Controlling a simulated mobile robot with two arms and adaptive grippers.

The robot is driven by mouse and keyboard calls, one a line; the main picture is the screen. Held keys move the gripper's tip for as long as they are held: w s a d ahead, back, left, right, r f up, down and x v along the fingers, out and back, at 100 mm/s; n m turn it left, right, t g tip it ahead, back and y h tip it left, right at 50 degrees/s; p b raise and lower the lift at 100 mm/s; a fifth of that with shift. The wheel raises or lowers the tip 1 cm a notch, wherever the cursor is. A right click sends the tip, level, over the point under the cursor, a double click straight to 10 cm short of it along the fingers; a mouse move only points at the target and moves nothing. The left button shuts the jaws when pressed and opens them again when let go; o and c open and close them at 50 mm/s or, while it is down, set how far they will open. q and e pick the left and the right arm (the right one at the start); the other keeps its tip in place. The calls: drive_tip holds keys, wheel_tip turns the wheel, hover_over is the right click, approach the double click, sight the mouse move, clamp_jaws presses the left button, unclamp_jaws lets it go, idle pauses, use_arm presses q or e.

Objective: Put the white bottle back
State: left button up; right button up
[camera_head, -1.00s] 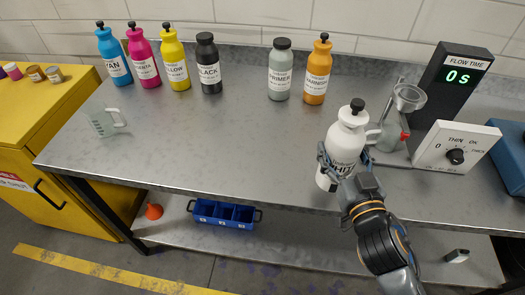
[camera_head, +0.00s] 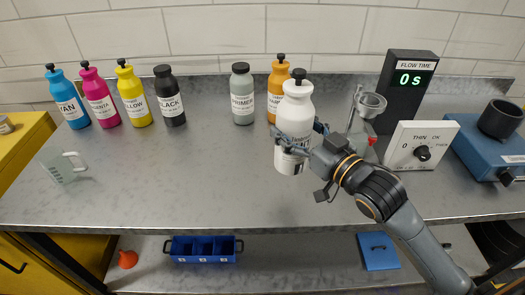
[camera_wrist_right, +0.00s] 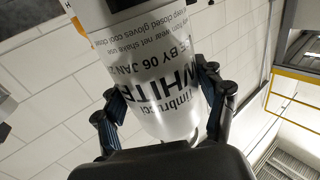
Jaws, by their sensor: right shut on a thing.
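The white bottle (camera_head: 297,104) with a black cap is in my right gripper (camera_head: 293,142), upright above the grey metal table. My right gripper is shut around its lower body. In the right wrist view the bottle (camera_wrist_right: 165,85) sits between both fingers (camera_wrist_right: 165,108), with its "WHITE" label facing the camera. The bottle partly hides the orange varnish bottle (camera_head: 278,72) behind it. My left gripper is not in view.
Bottles of cyan (camera_head: 68,98), magenta (camera_head: 98,95), yellow (camera_head: 133,95), black (camera_head: 169,97) and grey primer (camera_head: 242,95) stand along the back. A gap lies between black and primer. A clear jug (camera_head: 62,166) stands left; the flow timer (camera_head: 408,85) and dial box (camera_head: 421,146) stand right.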

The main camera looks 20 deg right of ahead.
sight(292, 175)
drive_tip(key=w+a+f+p, duration=0.1)
drive_tip(key=w+a+f, duration=0.3)
drive_tip(key=w+f, duration=0.3)
wheel_tip(292, 175, down, 3)
drive_tip(key=shift+w+a+f+p, duration=0.1)
drive_tip(key=shift+w+a+p, duration=0.25)
drive_tip(key=shift+f, duration=0.1)
drive_tip(key=o, duration=1.8)
drive_tip(key=shift+f, duration=0.2)
drive_tip(key=shift+o, duration=0.2)
drive_tip(key=shift+s, duration=0.1)
drive_tip(key=shift+r, duration=0.1)
drive_tip(key=b+v, duration=0.2)
drive_tip(key=v, duration=0.8)
drive_tip(key=shift+s, duration=0.35)
drive_tip(key=shift+s+d, duration=0.25)
drive_tip(key=shift+s, duration=0.35)
